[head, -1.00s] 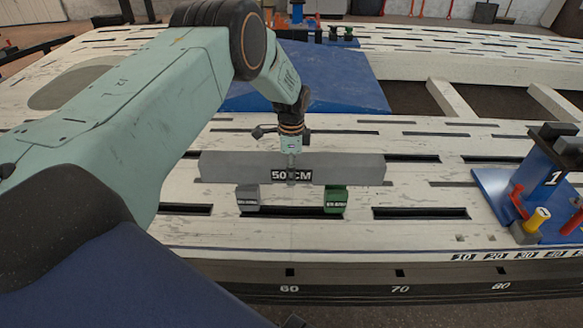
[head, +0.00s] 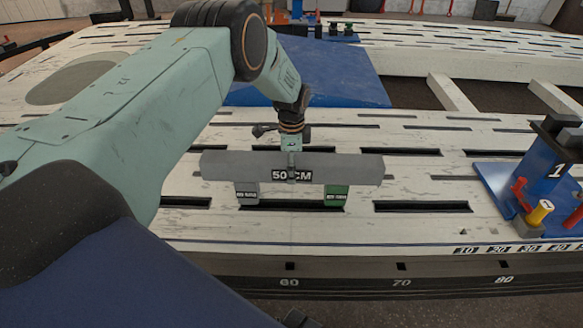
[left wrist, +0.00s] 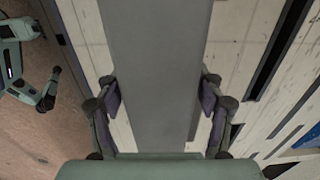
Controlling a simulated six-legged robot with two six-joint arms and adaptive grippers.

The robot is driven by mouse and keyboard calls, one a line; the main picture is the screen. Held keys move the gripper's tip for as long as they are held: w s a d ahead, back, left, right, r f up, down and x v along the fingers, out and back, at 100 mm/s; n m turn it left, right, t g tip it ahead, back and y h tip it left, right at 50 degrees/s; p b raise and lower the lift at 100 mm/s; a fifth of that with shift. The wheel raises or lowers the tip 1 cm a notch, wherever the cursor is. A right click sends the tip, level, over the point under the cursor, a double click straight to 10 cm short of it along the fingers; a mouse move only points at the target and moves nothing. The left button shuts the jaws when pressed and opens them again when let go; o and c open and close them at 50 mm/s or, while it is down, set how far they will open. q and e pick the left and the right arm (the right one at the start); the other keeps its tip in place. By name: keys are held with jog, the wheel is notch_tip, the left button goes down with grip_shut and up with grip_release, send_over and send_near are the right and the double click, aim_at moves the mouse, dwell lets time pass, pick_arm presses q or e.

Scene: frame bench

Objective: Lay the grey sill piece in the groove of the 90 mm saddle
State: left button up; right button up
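The grey sill piece (head: 230,166), marked 50 CM, is a long bar lying left to right above the bench. My left gripper (head: 291,175) is shut on it near its middle. In the left wrist view the fingers (left wrist: 160,97) press on both long sides of the sill piece (left wrist: 157,50).
The slotted white bench (head: 400,225) has free room right of the saddles. A blue fixture marked 1 (head: 545,170), with red and yellow parts, stands at the right. A blue plate (head: 340,80) lies behind the sill piece. The bench front edge carries a number scale.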

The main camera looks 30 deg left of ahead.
pick_arm(q)
jog(key=shift+o, duration=1.1)
jog(key=shift+f, duration=0.2)
jog(key=shift+s+f, duration=0.15)
jog(key=shift+s, duration=0.1)
notch_tip(320, 180, up, 12)
jog(key=shift+w+r, duration=0.15)
jog(key=shift+r, duration=0.05)
jog(key=shift+f, duration=0.1)
